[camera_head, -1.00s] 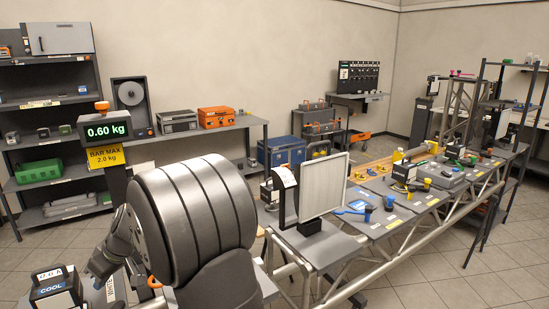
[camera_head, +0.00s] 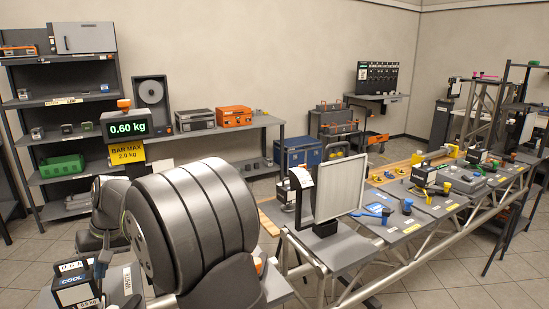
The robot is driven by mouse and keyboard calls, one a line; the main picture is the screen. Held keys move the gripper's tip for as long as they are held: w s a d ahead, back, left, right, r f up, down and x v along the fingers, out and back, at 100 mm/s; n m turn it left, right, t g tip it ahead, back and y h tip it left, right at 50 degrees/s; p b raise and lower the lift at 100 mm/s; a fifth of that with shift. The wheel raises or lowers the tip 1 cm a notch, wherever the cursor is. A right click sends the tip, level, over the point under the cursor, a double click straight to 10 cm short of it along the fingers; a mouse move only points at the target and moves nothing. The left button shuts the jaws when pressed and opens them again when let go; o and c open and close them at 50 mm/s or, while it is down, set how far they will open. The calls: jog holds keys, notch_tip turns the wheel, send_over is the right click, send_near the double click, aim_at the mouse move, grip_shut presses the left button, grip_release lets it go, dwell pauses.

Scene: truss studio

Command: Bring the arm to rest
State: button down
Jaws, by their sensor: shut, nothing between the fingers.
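My arm shows large in the lower left of the head view. Its thick grey ribbed joint fills the foreground, and slimmer links show at its left, beside the small COOL case (camera_head: 76,287). I cannot make out my gripper's fingers; they are hidden or outside the picture. No object can be seen hanging from the arm.
A scale display (camera_head: 130,123) reading 0.60 kg stands behind the arm, above a yellow BAR MAX 2.0 kg sign (camera_head: 127,154). To the right, an upright pale panel (camera_head: 339,188) stands on the near end of a long truss bench (camera_head: 352,254). Floor (camera_head: 450,268) is clear at lower right.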

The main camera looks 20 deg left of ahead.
jog(key=shift+s+r+m+h, duration=0.3)
jog(key=shift+r+m, duration=0.2)
jog(key=shift+m, duration=0.1)
jog(key=shift+w, duration=0.1)
jog(key=c, duration=0.7)
grip_release()
jog(key=o, duration=0.7)
jog(key=shift+s+a+r+t, duration=0.2)
jog(key=shift+s+r+t, duration=0.05)
jog(key=shift+s+r, duration=0.35)
jog(key=shift+s+a+r+t, duration=0.15)
jog(key=shift+s+r+t, duration=0.1)
jog(key=shift+s+r, duration=0.35)
jog(key=shift+c, duration=0.2)
jog(key=shift+o, duration=0.2)
jog(key=s+a+r+m+t+y, duration=0.1)
jog(key=s+r+t, duration=0.1)
jog(key=s+r, duration=0.4)
jog(key=shift+a+r, duration=0.2)
jog(key=shift+r, duration=0.35)
jog(key=x, duration=0.9)
jog(key=shift+a+f, duration=0.25)
jog(key=shift+f, duration=0.05)
jog(key=w+v, duration=0.1)
jog(key=v, duration=0.9)
jog(key=shift+s, duration=0.45)
